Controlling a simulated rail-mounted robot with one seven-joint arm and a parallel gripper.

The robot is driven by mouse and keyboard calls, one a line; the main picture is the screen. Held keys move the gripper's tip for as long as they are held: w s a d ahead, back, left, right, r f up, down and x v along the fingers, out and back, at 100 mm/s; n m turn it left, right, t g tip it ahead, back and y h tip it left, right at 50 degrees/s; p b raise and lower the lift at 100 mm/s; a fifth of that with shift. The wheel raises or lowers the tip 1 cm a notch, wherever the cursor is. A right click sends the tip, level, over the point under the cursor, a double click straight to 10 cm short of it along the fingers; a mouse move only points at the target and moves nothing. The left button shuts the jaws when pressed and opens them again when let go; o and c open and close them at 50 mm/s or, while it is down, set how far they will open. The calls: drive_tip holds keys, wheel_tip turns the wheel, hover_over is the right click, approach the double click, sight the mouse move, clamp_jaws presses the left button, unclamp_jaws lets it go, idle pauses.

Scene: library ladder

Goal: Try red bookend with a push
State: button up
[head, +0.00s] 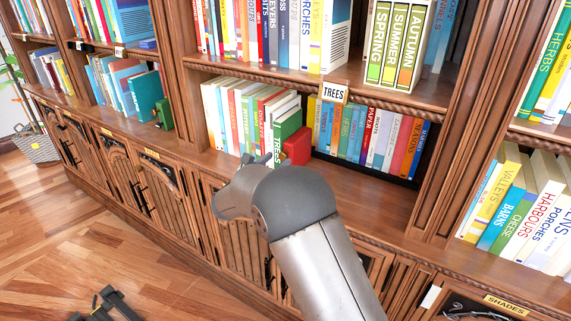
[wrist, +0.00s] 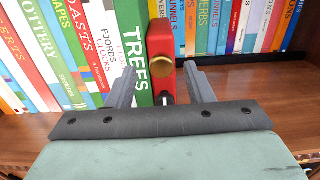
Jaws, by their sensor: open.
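The red bookend (head: 298,146) stands on the lower shelf, right of the green TREES book (head: 288,130). In the wrist view the red bookend (wrist: 158,38) is upright, with a round brass knob (wrist: 163,63) on its front and a small black part below. The green book (wrist: 133,45) is close against its left side. My gripper (wrist: 160,73) is open and empty, with one finger in front of the green book and the other just right of the bookend. I cannot tell whether either finger touches. In the head view my wrist hides the fingers and the bookend's lower part.
Several leaning books (head: 240,112) fill the shelf to the left. A row of upright books (head: 365,138) stands behind and right of the bookend, with bare shelf (head: 365,190) in front.

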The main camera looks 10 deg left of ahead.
drive_tip(key=v, duration=0.6)
drive_tip(key=shift+s, duration=0.15)
drive_tip(key=s+d+r+m+g+h+p, duration=0.1)
drive_tip(key=s+d+m+g, duration=0.35)
drive_tip(key=d, duration=0.45)
drive_tip(key=s+d+r+m+g+h, duration=0.1)
drive_tip(key=s+d+m+g, duration=0.3)
drive_tip(key=d, duration=0.5)
drive_tip(key=s+d+m+g+h+p, duration=0.1)
drive_tip(key=s+d+m+g, duration=0.2)
drive_tip(key=d+m, duration=0.45)
drive_tip(key=s+d+m+g+y+p, duration=0.1)
drive_tip(key=s+m+y, duration=0.4)
drive_tip(key=s, duration=0.6)
drive_tip(key=s+d+f+m+g+y+p, duration=0.1)
drive_tip(key=s+d+m+g+y, duration=0.2)
drive_tip(key=s+m, duration=0.7)
drive_tip(key=s+d+y, duration=0.1)
drive_tip(key=s+y, duration=0.1)
drive_tip(key=shift+s+d+f+g, duration=0.2)
drive_tip(key=shift+s+d+g, duration=0.05)
drive_tip(key=shift+g, duration=0.1)
